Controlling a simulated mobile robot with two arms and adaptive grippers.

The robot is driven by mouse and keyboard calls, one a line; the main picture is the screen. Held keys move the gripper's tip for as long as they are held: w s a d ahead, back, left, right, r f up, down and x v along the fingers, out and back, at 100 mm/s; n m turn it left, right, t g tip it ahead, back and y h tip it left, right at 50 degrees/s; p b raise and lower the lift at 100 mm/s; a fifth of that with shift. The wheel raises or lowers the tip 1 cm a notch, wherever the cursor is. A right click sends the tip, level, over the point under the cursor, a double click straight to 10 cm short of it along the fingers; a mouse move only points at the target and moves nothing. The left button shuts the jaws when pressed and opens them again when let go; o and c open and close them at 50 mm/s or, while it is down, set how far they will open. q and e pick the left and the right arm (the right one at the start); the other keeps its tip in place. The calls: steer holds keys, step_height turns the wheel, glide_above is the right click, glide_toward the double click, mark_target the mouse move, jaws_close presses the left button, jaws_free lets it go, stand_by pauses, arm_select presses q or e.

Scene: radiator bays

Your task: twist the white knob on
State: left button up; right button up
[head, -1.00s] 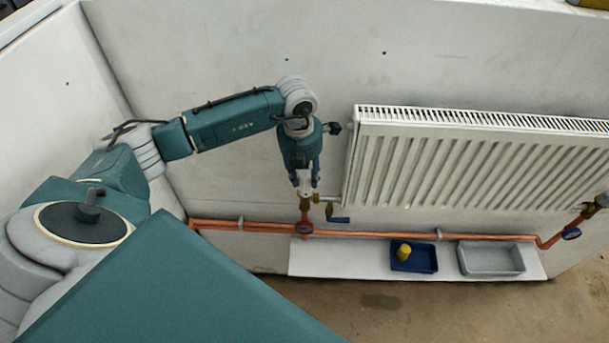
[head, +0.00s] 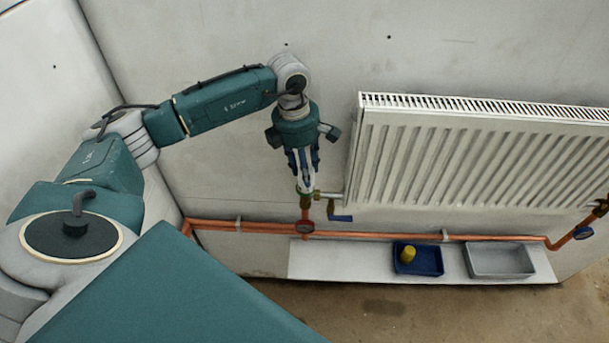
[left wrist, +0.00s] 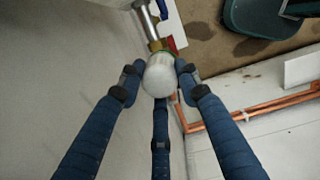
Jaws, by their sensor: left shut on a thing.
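The white knob (left wrist: 158,76) sits at the end of a brass valve fitting (left wrist: 157,45) in the left wrist view. My left gripper (left wrist: 158,72) has its blue fingers around the knob and is shut on it. In the head view my left gripper (head: 306,190) points down at the valve on the left end of the radiator (head: 470,160). Its fingers mostly hide the knob there. My right gripper is not in view.
Copper pipes (head: 390,236) run low along the wall. A blue tray (head: 427,268) with a yellow piece (head: 408,255) and a grey tray (head: 500,274) rest on a white ledge (head: 350,262).

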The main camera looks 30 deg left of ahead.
arm_select(q)
steer(key=m, duration=0.2)
steer(key=shift+w+d+m+b, duration=0.1)
steer(key=shift+m+b, duration=0.2)
steer(key=shift+m, duration=0.1)
steer(key=o, duration=1)
steer(key=shift+o, duration=1.4)
steer(key=shift+w+f, duration=0.15)
steer(key=shift+w, duration=0.1)
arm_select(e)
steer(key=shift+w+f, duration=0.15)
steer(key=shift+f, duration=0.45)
arm_select(q)
steer(key=o, duration=1.2)
steer(key=shift+s, duration=0.15)
steer(key=shift+c, duration=0.2)
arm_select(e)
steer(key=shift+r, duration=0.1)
arm_select(q)
steer(key=shift+r+p, duration=2.45)
steer(key=shift+r, duration=1.65)
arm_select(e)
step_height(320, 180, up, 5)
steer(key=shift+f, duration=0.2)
arm_select(q)
steer(key=shift+f, duration=0.1)
